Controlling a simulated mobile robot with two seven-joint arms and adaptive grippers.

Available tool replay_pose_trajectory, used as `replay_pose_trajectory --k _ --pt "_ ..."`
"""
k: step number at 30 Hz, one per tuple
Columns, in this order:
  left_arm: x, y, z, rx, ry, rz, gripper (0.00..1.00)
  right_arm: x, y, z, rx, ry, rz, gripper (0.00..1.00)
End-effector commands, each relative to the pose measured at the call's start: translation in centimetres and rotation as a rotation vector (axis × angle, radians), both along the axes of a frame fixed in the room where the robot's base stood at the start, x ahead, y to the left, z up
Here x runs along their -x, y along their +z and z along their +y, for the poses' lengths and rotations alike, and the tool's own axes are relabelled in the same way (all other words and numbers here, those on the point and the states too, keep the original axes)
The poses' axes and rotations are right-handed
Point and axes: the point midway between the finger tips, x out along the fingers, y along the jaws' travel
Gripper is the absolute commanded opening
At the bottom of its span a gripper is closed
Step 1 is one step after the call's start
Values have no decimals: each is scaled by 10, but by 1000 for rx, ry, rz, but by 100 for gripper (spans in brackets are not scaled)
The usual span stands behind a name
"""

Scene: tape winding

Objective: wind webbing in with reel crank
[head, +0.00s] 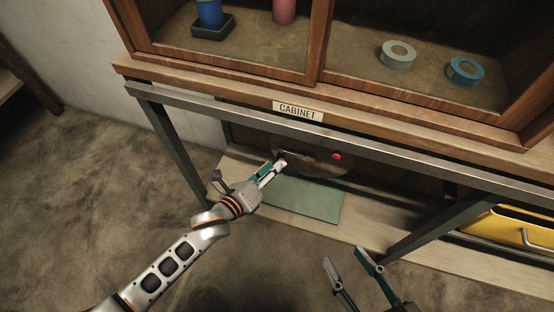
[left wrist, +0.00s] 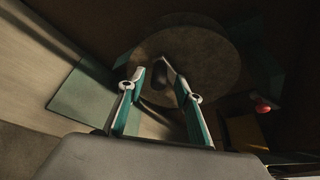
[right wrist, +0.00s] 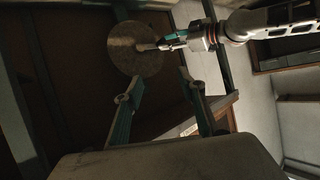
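The reel is a round brown disc (left wrist: 215,60) under the cabinet, above the lower shelf. It shows partly in the head view (head: 315,163), behind the table's front rail. My left gripper (head: 282,160) is in front of the disc. In the left wrist view its fingers are closer together than the right gripper's, with a dark crank handle (left wrist: 155,95) between them. The right wrist view also shows this gripper at the disc's face (right wrist: 160,44). My right gripper (head: 345,255) is open and empty, low at the front. I cannot make out the webbing.
A red knob (head: 337,156) is right of the disc. A green mat (head: 305,200) lies on the lower shelf. The metal front rail (head: 230,118) and legs (head: 440,215) frame the space. Tape rolls (head: 397,54) sit inside the cabinet.

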Motion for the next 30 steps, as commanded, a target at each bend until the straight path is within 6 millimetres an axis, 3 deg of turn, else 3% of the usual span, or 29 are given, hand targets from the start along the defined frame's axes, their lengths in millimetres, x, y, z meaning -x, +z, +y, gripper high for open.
replay_pose_trajectory --k 1,9,19,23,24,30 --pt "-3 -10 -5 1 1 10 34 3 -6 3 -20 -5 15 40" --pt "-25 -13 -19 1 0 5 34 7 -7 16 -116 -30 32 40" --pt "-30 -11 -20 1 0 1 34 6 -5 18 -133 -34 31 40" --pt "-29 -11 -20 1 0 1 3 6 -5 18 -133 -34 31 40" --pt "-29 -11 -20 1 0 1 0 6 -5 18 -133 -34 31 40" --pt "-29 -10 -20 -2 0 -1 0 6 -4 18 -131 -33 29 40"
